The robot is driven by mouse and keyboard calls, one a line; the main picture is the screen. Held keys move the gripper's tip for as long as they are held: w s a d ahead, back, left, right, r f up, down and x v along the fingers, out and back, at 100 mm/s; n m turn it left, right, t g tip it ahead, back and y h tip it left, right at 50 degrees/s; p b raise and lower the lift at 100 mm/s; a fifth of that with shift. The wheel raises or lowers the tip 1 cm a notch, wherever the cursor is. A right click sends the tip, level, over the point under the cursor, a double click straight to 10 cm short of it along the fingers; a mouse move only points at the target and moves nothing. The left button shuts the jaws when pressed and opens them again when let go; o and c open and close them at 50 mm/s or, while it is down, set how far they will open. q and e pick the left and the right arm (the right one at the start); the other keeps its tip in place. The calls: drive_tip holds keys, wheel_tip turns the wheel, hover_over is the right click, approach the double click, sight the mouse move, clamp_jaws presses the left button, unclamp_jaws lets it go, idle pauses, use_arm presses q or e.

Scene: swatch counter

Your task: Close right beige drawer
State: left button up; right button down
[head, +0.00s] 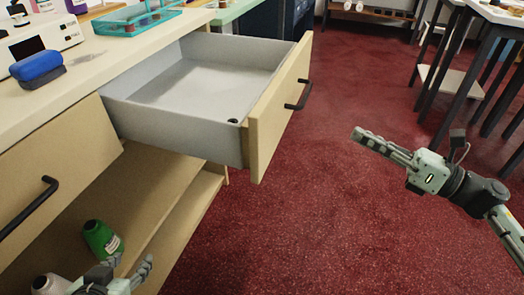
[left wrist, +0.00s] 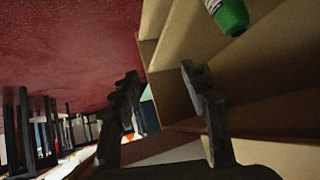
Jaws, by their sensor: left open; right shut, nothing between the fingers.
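The right beige drawer (head: 283,108) is pulled far out of the counter in the head view. Its grey inside is empty except for a small dark round thing near the front corner. A black handle (head: 299,95) is on its front. My right gripper (head: 357,135) is shut and empty, to the right of the drawer front and apart from it, over the red floor. My left gripper (head: 130,270) is low at the bottom left by the open shelf; it also shows in the left wrist view (left wrist: 165,85) with its fingers spread and nothing between them.
A left beige drawer (head: 60,165) is shut. A green bottle (head: 101,240) and a white one (head: 50,284) stand on the shelf below. A blue thing (head: 37,68) and a teal tray (head: 125,20) are on the counter. Dark-legged tables (head: 450,75) stand at the right; the middle floor is clear.

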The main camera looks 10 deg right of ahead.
drive_tip(key=s+a+n+g+y, duration=0.2)
drive_tip(key=s+a+n+g, duration=0.15)
drive_tip(key=n, duration=0.35)
approach(270, 136)
drive_tip(key=shift+g, duration=0.45)
drive_tip(key=x, duration=0.2)
drive_tip(key=p+x, duration=0.1)
drive_tip(key=x, duration=0.2)
drive_tip(key=shift+w+a+r, duration=0.2)
drive_tip(key=shift+w+r, duration=0.15)
use_arm(q)
drive_tip(key=s+a+f+n+g+y, duration=0.1)
drive_tip(key=s+a+f+g+y, duration=0.1)
drive_tip(key=s+a+g, duration=0.2)
drive_tip(key=shift+s+a, duration=1.25)
drive_tip(key=shift+s, duration=0.85)
use_arm(e)
drive_tip(key=shift+w+a+f, duration=0.1)
drive_tip(key=shift+w+a, duration=0.25)
drive_tip(key=shift+a, duration=0.1)
use_arm(q)
drive_tip(key=shift+f+g, duration=0.1)
drive_tip(key=shift+g, duration=0.2)
use_arm(e)
drive_tip(key=shift+a, duration=0.1)
